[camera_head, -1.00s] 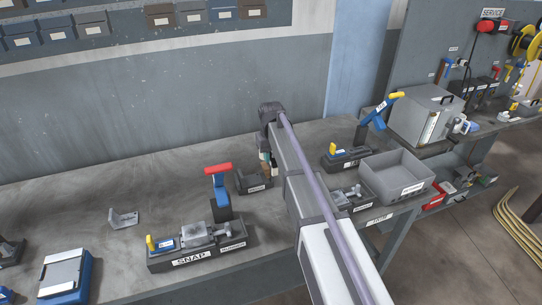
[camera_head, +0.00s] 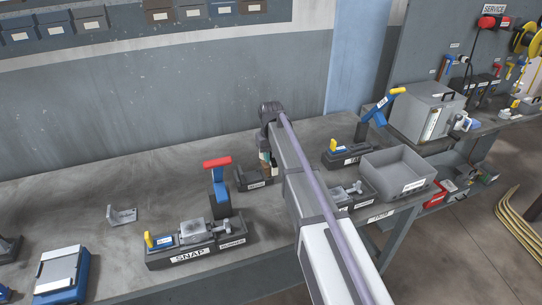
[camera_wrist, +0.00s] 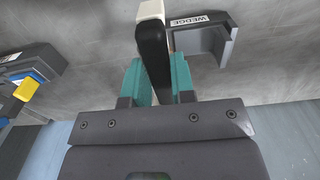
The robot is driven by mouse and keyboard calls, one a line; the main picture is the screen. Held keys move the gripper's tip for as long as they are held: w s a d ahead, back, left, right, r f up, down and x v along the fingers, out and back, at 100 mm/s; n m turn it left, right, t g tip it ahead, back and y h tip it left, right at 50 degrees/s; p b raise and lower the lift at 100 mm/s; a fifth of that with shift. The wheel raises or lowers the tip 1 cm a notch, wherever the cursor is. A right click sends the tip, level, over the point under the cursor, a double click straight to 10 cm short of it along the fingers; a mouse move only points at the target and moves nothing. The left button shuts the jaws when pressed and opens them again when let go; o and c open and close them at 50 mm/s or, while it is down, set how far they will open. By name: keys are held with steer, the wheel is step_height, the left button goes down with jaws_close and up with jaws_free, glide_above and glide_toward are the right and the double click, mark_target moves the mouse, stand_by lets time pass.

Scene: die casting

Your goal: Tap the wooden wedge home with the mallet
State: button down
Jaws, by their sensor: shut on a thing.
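My gripper (camera_wrist: 157,70) is shut on a black bar with a pale cream end, which appears to be the mallet (camera_wrist: 151,38). Its teal fingers press on both sides of the bar. In the head view my gripper (camera_head: 266,157) is small and partly hidden by my arm, above the bench next to a dark holder (camera_head: 252,179). In the wrist view a grey angled holder labelled WEDGE (camera_wrist: 212,38) lies just beyond and right of the held bar. I cannot make out the wooden wedge itself.
A SNAP fixture (camera_head: 190,252) with a red-handled blue lever (camera_head: 218,180) stands left of my arm. An open grey bin (camera_head: 398,178) and a yellow-handled blue lever fixture (camera_head: 372,115) stand right. A small metal bracket (camera_head: 122,216) lies on the left bench, with clear room around it.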

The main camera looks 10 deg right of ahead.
steer(key=shift+f+b, duration=2.6)
steer(key=shift+b, duration=0.55)
step_height(320, 180, up, 5)
steer(key=p, duration=0.5)
steer(key=shift+r, duration=0.2)
step_height(320, 180, up, 5)
steer(key=p, duration=0.5)
steer(key=shift+r+p, duration=0.2)
steer(key=shift+p, duration=0.2)
steer(key=shift+f, duration=0.15)
steer(key=shift+f, duration=0.1)
